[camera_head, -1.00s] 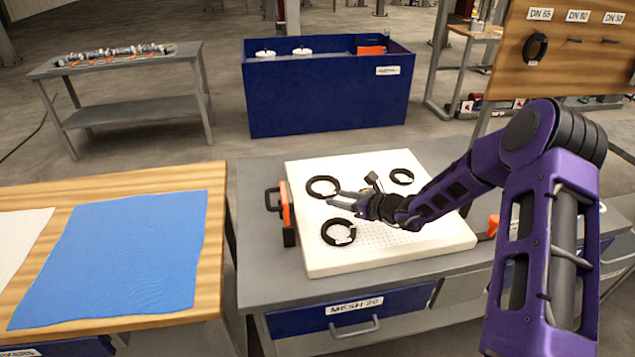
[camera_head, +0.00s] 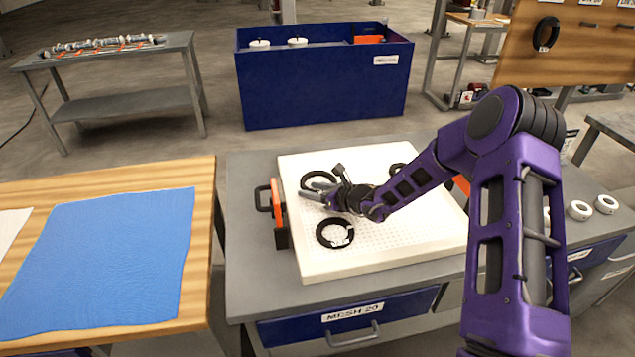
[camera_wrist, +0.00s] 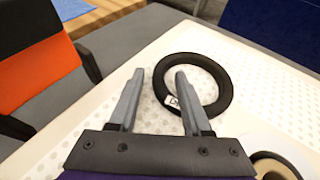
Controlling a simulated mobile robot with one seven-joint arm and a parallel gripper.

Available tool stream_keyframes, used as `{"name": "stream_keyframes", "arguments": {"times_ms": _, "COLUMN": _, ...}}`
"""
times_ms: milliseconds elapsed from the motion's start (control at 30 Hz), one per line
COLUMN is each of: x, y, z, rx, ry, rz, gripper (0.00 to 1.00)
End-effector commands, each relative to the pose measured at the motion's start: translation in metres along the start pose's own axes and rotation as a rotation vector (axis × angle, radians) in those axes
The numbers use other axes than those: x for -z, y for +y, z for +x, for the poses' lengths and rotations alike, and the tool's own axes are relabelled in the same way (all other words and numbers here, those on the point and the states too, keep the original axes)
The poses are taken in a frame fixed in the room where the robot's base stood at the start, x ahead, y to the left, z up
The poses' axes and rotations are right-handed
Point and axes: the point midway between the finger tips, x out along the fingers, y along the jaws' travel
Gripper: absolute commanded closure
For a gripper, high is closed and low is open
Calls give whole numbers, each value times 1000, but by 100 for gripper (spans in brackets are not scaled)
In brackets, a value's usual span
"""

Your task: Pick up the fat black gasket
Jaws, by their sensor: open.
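Several black ring gaskets lie flat on a white perforated board. The back-left gasket (camera_head: 319,174) is beside my gripper; this gasket (camera_wrist: 218,75) also shows in the wrist view with a small white label. The front gasket (camera_head: 321,240) has a white tag. The back-right gasket (camera_head: 397,167) is partly hidden by my arm. I cannot tell surely which is fattest. My gripper (camera_wrist: 160,76) is open and empty; it also shows in the head view (camera_head: 314,190). Its left finger appears outside the ring and its right finger over the hole; the height gap is unclear.
The white board (camera_head: 370,257) lies on a grey bench (camera_head: 250,300). An orange-and-black handled part (camera_head: 278,212) stands at its left edge. Another gasket (camera_head: 546,34) hangs on a wooden panel. White rings (camera_head: 579,210) lie at right. A blue bin (camera_head: 320,90) stands behind.

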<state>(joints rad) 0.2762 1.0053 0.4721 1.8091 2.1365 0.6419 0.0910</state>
Motion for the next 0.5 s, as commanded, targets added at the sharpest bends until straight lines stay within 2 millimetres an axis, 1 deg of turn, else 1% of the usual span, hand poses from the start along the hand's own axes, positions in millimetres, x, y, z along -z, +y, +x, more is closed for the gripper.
{"name": "stream_keyframes", "arguments": {"times_ms": 100, "x": 0, "y": 0, "z": 0, "rx": 0, "ry": 0, "rz": 0, "gripper": 51}}
{"name": "stream_keyframes", "arguments": {"times_ms": 133, "x": 0, "y": 0, "z": 0, "rx": 0, "ry": 0, "rz": 0, "gripper": 53}}
{"name": "stream_keyframes", "arguments": {"times_ms": 267, "x": 0, "y": 0, "z": 0, "rx": 0, "ry": 0, "rz": 0, "gripper": 77}}
{"name": "stream_keyframes", "arguments": {"times_ms": 300, "x": 0, "y": 0, "z": 0, "rx": 0, "ry": 0, "rz": 0, "gripper": 84}}
{"name": "stream_keyframes", "arguments": {"times_ms": 400, "x": 0, "y": 0, "z": 0, "rx": 0, "ry": 1, "rz": 0, "gripper": 100}}
{"name": "stream_keyframes", "arguments": {"times_ms": 500, "x": 0, "y": 0, "z": 0, "rx": 0, "ry": 1, "rz": 1, "gripper": 100}}
